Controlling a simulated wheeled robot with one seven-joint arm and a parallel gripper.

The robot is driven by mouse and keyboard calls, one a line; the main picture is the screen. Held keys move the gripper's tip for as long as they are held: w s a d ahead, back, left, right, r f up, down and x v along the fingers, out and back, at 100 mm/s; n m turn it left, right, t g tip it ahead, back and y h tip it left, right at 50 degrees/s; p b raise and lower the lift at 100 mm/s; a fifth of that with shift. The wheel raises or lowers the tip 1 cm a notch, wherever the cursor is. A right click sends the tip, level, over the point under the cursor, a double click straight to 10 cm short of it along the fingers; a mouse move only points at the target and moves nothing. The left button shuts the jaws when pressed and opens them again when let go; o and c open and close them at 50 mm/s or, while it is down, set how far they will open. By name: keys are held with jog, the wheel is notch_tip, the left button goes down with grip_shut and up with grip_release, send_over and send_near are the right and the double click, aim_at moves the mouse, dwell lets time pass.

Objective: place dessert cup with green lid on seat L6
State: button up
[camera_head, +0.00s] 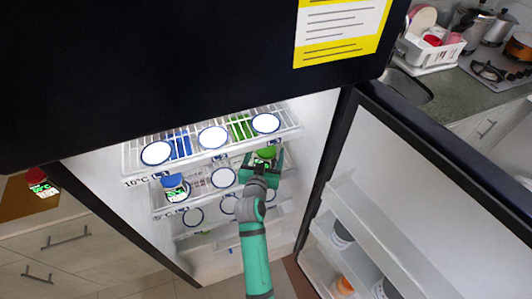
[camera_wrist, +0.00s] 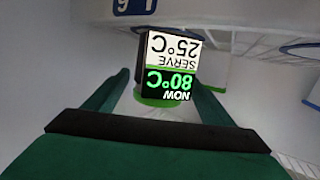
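The dessert cup with the green lid (camera_head: 265,153) is in front of the right side of the fridge's middle shelf. In the wrist view its display (camera_wrist: 170,65) appears upside down and reads serve 25°C, now 80°C. My gripper (camera_head: 264,163) has a finger on each side of the cup and appears closed on it; the finger contact is partly hidden. A blue tag (camera_wrist: 133,6), upside down in the wrist view and apparently reading L6, is on the shelf edge just beyond the cup. The seat behind the cup is hidden in the head view.
A blue-lidded cup (camera_head: 175,187) stands at the middle shelf's left; the seat (camera_head: 223,178) beside it is empty. The top shelf (camera_head: 205,158) above has several white round seats. A red-lidded cup (camera_head: 38,181) stands left outside. The open fridge door (camera_head: 390,190) bounds the right.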

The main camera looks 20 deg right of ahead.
jog(key=shift+r, duration=0.1)
jog(key=v, duration=1.2)
jog(key=s+a+f+n+y, duration=0.25)
jog(key=s+a+f, duration=0.2)
jog(key=s, duration=0.35)
jog(key=s+a+f+n+y, duration=0.25)
jog(key=s+a+f, duration=0.2)
jog(key=s, duration=0.35)
jog(key=s+a+r+y, duration=0.1)
jog(key=s+a+r, duration=0.1)
jog(key=s, duration=0.7)
jog(key=s+a+r+t+y, duration=0.1)
jog(key=s+a+r, duration=0.2)
jog(key=s, duration=0.7)
jog(key=shift+r+n+t+y, duration=0.3)
jog(key=shift+r+n, duration=0.1)
jog(key=shift+r, duration=0.4)
